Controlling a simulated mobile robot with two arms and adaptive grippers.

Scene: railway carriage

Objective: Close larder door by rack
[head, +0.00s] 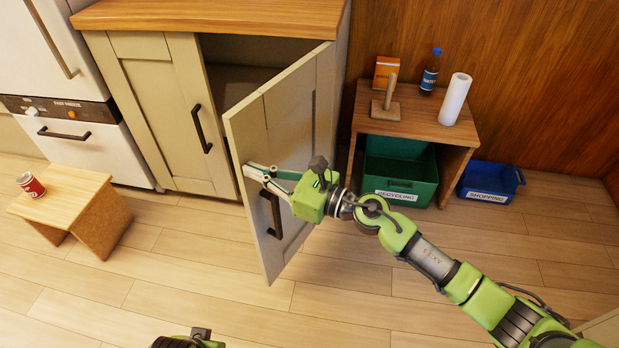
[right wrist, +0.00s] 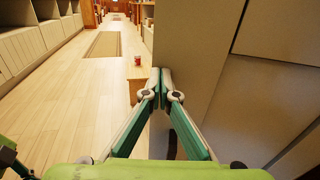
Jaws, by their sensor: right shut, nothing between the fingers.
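The larder door (head: 285,135) is the cream right-hand door of the cabinet, swung well open with its dark handle (head: 272,213) on the face toward my right arm. It fills the right side of the right wrist view (right wrist: 205,50). My right gripper (head: 256,172) is shut and empty, in front of that face near the free edge, just above the handle. I cannot tell if the fingertips touch the door. The low wooden rack (head: 415,121) stands right of the cabinet. A green part of my left arm end (head: 185,341) shows at the bottom edge; its fingers are hidden.
The cabinet's left door (head: 165,110) is shut. A stool (head: 68,190) with a red can (head: 31,185) stands at the left. A green recycling bin (head: 400,172) is under the rack, a blue shopping bin (head: 490,182) beside it. Floor below the door is clear.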

